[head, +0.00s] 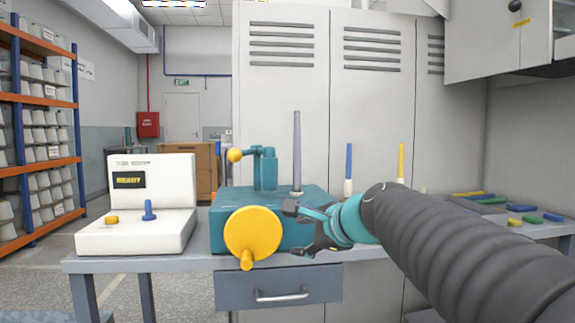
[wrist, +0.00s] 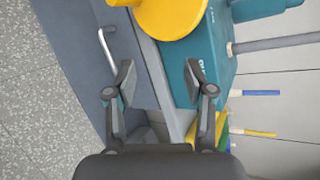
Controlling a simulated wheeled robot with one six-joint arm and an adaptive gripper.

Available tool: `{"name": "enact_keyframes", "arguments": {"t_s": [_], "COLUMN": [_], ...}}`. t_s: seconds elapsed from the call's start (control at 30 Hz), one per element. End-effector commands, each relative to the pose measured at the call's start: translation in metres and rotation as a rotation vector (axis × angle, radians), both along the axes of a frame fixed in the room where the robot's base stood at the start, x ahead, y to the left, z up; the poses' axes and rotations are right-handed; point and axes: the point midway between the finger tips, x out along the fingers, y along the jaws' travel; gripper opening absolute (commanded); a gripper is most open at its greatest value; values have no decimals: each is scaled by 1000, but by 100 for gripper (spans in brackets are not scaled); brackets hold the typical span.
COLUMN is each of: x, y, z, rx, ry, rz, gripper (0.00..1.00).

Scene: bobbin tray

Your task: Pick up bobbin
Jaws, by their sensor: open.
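I cannot tell for sure which thing is the bobbin. A slim blue piece with a white lower part (head: 348,168) stands upright behind the teal machine (head: 222,230). A similar yellow piece (head: 401,162) stands to its right. Both also show in the wrist view, the blue one (wrist: 262,93) and the yellow one (wrist: 260,133), at the right, apart from my fingers. My gripper (head: 299,230) is in front of the teal machine, right of its yellow handwheel (head: 252,232). In the wrist view my gripper (wrist: 160,78) is open, with nothing between its fingers.
A grey rod (head: 297,150) rises from the machine. A white console (head: 150,185) stands at the left of the table (head: 100,265). A drawer with a handle (head: 280,292) is below. Several coloured pieces (head: 520,208) lie at the right. Tall lockers (head: 285,100) stand behind.

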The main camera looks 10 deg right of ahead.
Motion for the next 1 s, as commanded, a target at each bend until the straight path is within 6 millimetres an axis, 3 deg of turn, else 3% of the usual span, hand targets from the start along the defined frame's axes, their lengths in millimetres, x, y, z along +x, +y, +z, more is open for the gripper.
{"name": "enact_keyframes", "arguments": {"t_s": [0.03, 0.2, 0.4, 0.57, 1.0], "x": [29, 98, 138, 153, 219], "y": [-9, -40, -68, -73, -53], "z": [19, 81, 119, 128, 129], "rx": [168, 708, 1097, 1191, 1190], "ry": [-4, -12, -7, -1, 0], "rz": [-77, -264, -346, -359, -358], "gripper": [53, 53, 53, 53, 53]}}
